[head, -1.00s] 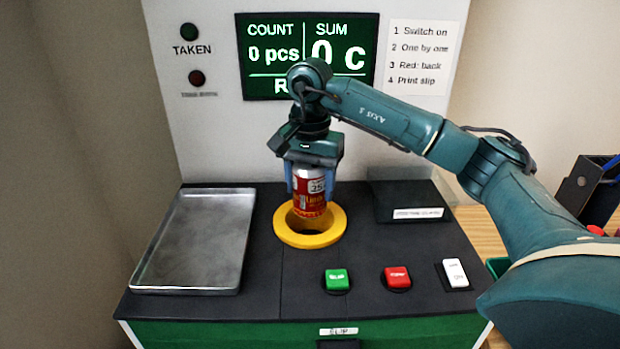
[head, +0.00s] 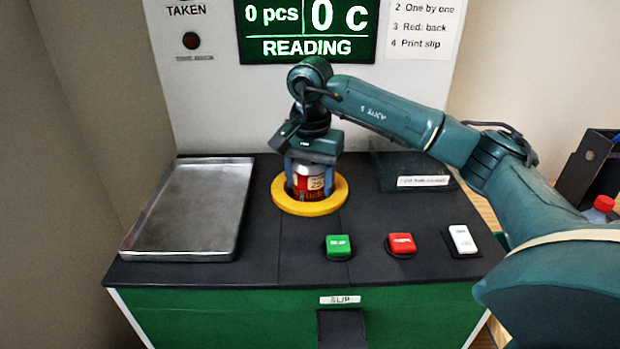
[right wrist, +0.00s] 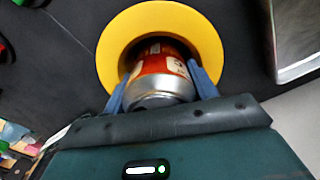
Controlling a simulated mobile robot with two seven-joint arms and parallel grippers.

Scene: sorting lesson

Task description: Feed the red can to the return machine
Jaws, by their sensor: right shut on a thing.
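The red can (head: 311,180) is upright, its lower part down inside the yellow ring (head: 283,203) of the return machine (head: 420,310). My right gripper (head: 312,172) is above the ring with its blue fingers shut on the can near its top. In the right wrist view, the can (right wrist: 162,68) sits between the fingers (right wrist: 160,88), inside the yellow ring (right wrist: 112,50). The can's lower end is hidden in the opening. The machine's screen (head: 305,30) reads "0 pcs", "0 c" and "READING". My left gripper is not in view.
A metal tray (head: 190,245) lies left of the ring. A green button (head: 338,245), a red button (head: 401,244) and a white switch (head: 462,239) are at the front right. A dark flap (head: 410,170) is behind them. A red-capped bottle (head: 600,207) stands at the far right.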

